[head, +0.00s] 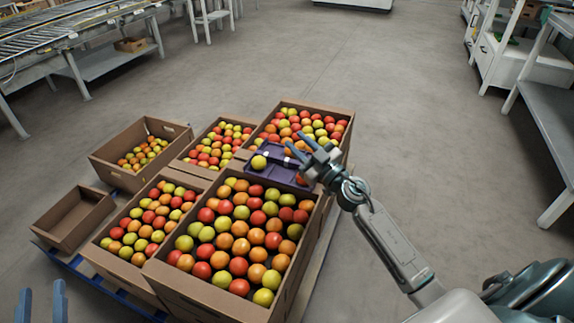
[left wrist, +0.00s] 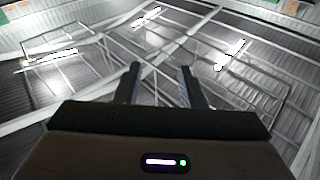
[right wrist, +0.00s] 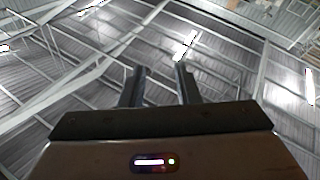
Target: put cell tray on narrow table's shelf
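A dark purple cell tray (head: 276,172) lies on top of the fruit crates near the middle of the head view. A yellow tomato (head: 259,162) shows at its left end and an orange-red one at its right end. My right gripper (head: 296,147) is over the tray's right part and partly covers it; I cannot tell whether it touches. Its two fingers (right wrist: 160,84) are apart with nothing between them. My left gripper (head: 41,300) is low at the bottom left, far from the tray, with its fingers (left wrist: 160,80) apart and empty. I cannot tell which table is the narrow one.
Cardboard crates of tomatoes (head: 160,262) stand close together on a blue pallet (head: 95,281); a small empty crate (head: 72,218) is at left. A grey bench with a lower shelf (head: 553,115) stands at right. A roller conveyor (head: 50,35) is at upper left. The middle floor is clear.

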